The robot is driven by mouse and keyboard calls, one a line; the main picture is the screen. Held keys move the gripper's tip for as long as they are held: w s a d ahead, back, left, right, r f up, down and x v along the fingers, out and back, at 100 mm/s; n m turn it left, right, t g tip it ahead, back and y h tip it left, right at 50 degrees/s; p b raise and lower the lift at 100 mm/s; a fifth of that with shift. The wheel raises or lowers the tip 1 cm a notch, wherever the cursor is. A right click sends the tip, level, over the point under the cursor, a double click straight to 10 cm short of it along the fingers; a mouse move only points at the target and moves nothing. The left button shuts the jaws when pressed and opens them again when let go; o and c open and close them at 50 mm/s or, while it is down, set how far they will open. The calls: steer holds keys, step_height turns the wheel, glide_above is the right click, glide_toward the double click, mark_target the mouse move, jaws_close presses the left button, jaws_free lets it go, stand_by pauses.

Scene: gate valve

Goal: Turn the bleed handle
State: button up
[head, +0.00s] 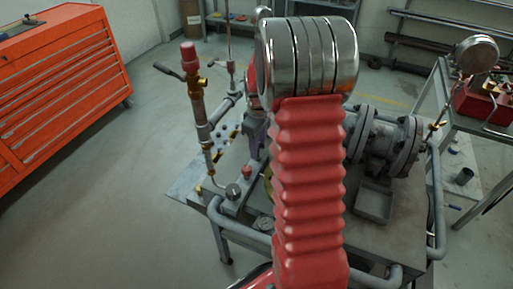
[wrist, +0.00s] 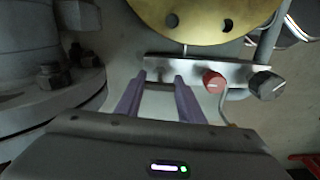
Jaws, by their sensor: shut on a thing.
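In the wrist view, my gripper (wrist: 160,79) has its two purple fingers a little apart, closed on a short grey bar, which I take for the bleed handle (wrist: 158,86). The bar lies between the fingertips, just in front of a silver manifold block (wrist: 196,70). A red knob (wrist: 213,81) and a dark grey knob (wrist: 266,84) sit on the block to the right of the fingers. In the head view, my red-sleeved arm hides most of the gripper and the handle. The red knob (head: 246,172) and grey knob (head: 233,191) also show there.
A brass disc (wrist: 200,12) lies just beyond the block. A grey flange with bolts (wrist: 50,75) is close to the left finger. An upright pipe with a red cap (head: 190,57) stands left of my arm. Grey tube rails (head: 240,225) edge the bench.

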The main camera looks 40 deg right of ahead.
steer(key=shift+s+f+m, duration=0.1)
steer(key=shift+s+m, duration=0.1)
steer(key=shift+m, duration=0.3)
steer(key=m, duration=0.2)
steer(key=shift+m, duration=0.4)
steer(key=m, duration=0.4)
steer(key=shift+m, duration=0.3)
steer(key=m, duration=0.8)
steer(key=shift+m, duration=0.4)
